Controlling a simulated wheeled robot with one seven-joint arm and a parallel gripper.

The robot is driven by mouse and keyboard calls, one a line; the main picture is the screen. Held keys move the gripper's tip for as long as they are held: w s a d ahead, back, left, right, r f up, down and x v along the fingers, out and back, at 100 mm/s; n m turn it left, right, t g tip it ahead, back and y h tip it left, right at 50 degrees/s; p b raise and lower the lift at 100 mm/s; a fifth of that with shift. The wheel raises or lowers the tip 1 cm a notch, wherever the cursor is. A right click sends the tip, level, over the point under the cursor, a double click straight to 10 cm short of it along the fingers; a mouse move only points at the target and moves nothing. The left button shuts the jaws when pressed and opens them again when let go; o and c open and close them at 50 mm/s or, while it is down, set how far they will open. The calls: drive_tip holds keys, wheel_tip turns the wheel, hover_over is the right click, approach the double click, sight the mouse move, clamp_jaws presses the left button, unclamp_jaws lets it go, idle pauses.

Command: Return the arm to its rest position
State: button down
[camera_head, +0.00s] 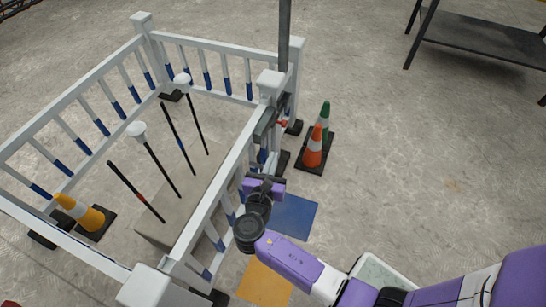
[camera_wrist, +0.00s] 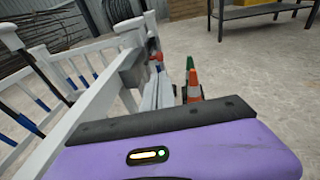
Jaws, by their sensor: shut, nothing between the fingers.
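My gripper (camera_head: 265,186) is shut and empty at the end of my purple arm. In the head view it is close beside the right-hand rail of the white fence (camera_head: 215,195), above the floor near the blue mat. I cannot tell whether it touches the rail. My arm stretches from the lower right corner toward the fence. In the wrist view the purple gripper body fills the lower middle and its fingertips are hidden. The white rail (camera_wrist: 90,100) runs close along its left side there.
Several rods stand in a concrete block (camera_head: 205,190) inside the fence. Orange (camera_head: 314,147) and green (camera_head: 325,115) cones stand right of the fence. Blue (camera_head: 294,216) and yellow (camera_head: 262,283) mats lie below. A dark metal table (camera_head: 480,40) is at upper right. Open floor lies between.

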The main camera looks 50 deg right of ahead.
idle(0.4)
drive_tip(key=w+a+m+t+y, duration=0.2)
drive_tip(key=w+a+m+y, duration=0.1)
drive_tip(key=w+a, duration=0.1)
drive_tip(key=s+a+f+m+t+y, duration=0.25)
drive_tip(key=s+a+m+y, duration=0.25)
drive_tip(key=a+m+y, duration=0.3)
drive_tip(key=s+a+r+m+t+y, duration=0.1)
drive_tip(key=s+a+r+m, duration=0.1)
drive_tip(key=s+r+m, duration=0.5)
drive_tip(key=s+a+r+m+t+y+p, duration=0.1)
drive_tip(key=s+a+r, duration=0.1)
drive_tip(key=s+r, duration=0.65)
drive_tip(key=s+a+r+m+t+y, duration=0.15)
drive_tip(key=s+r+m, duration=0.3)
drive_tip(key=s, duration=0.75)
wheel_tip(320, 180, up, 24)
drive_tip(key=p, duration=2.5)
drive_tip(key=shift+a+r+g+p, duration=0.15)
drive_tip(key=shift+r+g+p, duration=0.1)
drive_tip(key=shift+g+p, duration=0.15)
drive_tip(key=shift+w, duration=0.1)
